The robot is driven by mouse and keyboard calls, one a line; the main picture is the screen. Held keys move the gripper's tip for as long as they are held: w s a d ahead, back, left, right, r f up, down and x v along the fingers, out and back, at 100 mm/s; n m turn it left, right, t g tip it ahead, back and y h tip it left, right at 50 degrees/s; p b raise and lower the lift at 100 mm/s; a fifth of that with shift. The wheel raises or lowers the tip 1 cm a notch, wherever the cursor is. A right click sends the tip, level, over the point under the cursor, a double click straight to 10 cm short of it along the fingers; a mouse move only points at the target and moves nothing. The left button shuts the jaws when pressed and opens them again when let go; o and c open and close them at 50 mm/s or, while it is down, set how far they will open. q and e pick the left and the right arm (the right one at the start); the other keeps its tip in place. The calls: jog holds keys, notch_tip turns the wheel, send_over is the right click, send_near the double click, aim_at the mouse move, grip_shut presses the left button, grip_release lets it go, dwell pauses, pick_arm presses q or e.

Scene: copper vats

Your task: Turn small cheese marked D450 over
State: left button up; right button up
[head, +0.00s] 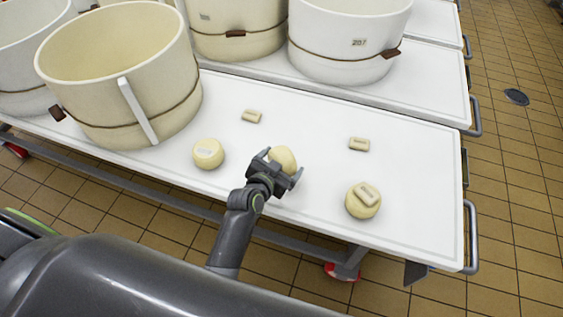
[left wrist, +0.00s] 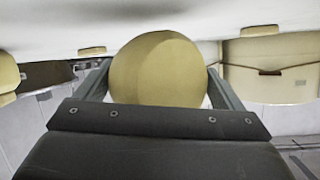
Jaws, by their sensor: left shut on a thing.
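A small pale-yellow cheese (head: 283,158) is held in my left gripper (head: 279,166) above the middle of the white table. It looks tilted in the head view. In the left wrist view the cheese (left wrist: 158,70) fills the space between the two fingers of the gripper (left wrist: 158,92). No marking can be read on it. Another small round cheese (head: 208,154) with a pale label on top sits to the left. My right gripper is not in view.
The white table (head: 420,160) has free room around the held cheese. Small blocks lie behind it, one left (head: 251,116) and one right (head: 359,144). A large cream vat (head: 125,80) stands at the left, with more vats behind.

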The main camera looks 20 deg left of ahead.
pick_arm(q)
jog(key=shift+f+b, duration=0.55)
jog(key=shift+f, duration=0.2)
dwell(0.8)
jog(key=o, duration=1)
jog(key=shift+c, duration=0.2)
jog(key=shift+o, duration=0.3)
jog(key=shift+f, duration=0.1)
